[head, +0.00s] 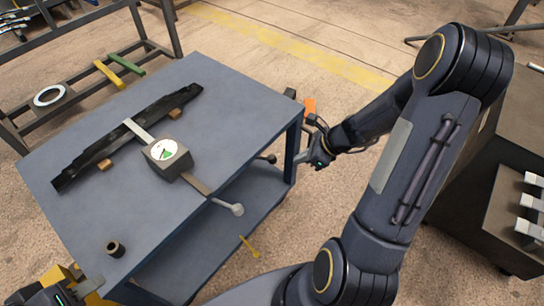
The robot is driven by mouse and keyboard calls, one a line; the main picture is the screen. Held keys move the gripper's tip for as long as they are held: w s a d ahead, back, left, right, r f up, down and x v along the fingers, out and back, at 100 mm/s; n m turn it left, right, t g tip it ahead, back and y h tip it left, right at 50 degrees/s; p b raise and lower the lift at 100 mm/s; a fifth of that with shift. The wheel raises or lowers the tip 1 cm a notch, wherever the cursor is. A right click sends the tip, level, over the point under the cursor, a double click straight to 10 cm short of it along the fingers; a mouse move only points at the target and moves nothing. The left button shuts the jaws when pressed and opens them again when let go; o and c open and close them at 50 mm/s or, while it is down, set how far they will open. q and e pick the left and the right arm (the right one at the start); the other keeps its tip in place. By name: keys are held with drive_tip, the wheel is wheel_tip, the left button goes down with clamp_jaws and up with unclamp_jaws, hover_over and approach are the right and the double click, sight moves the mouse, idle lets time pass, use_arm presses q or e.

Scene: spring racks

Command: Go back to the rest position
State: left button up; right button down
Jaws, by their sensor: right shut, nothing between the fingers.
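My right gripper (312,163) is at the right edge of the blue-grey cart (232,98), beside the cart's corner post. It is shut and holds nothing. My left gripper (60,297) shows only in part at the bottom left corner, cut by the frame edge near the cart's front corner. Its fingers cannot be made out.
On the cart lie a dark leaf spring (98,155) on wooden blocks, a dial gauge (166,160) and a small dark bushing (115,248). A rack (78,97) stands at the upper left. A dark cabinet (498,190) stands at the right. Floor is open behind the cart.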

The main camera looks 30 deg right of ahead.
drive_tip(key=shift+s+d+r, duration=0.25)
drive_tip(key=shift+s+r, duration=0.1)
drive_tip(key=shift+r, duration=0.2)
